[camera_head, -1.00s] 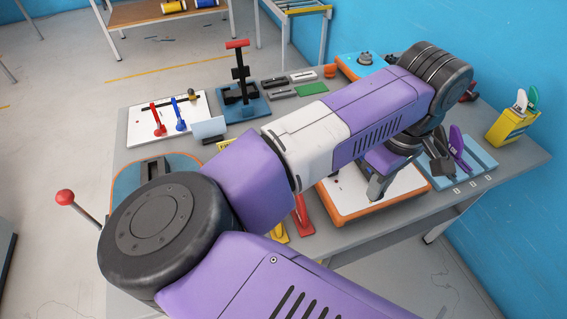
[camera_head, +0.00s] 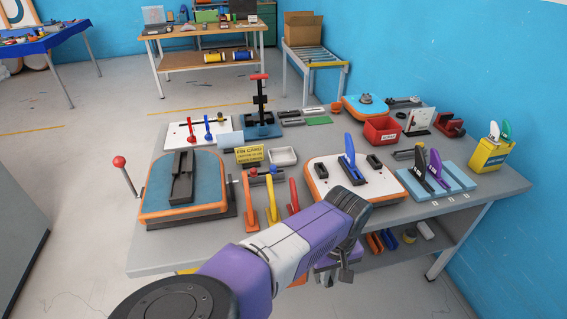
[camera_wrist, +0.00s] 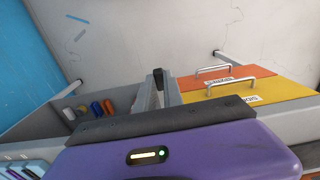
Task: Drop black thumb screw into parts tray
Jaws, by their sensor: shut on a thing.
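My gripper (camera_head: 336,276) is low in front of the table's front edge, below the white board with orange rim. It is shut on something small. In the wrist view a small dark piece (camera_wrist: 158,76), which looks like the black thumb screw, shows at the finger end; its shape is mostly hidden. The small white tray (camera_head: 283,156), which looks like the parts tray, lies in the middle of the table behind the coloured levers. It looks empty. My gripper is well apart from it, nearer and to the right.
The orange-rimmed board (camera_head: 350,180) with a blue lever stands between gripper and table middle. Red, yellow and orange levers (camera_head: 270,198) stand left of it. A red bin (camera_head: 382,130) is behind it. A blue base with dark and purple levers (camera_head: 436,180) is right.

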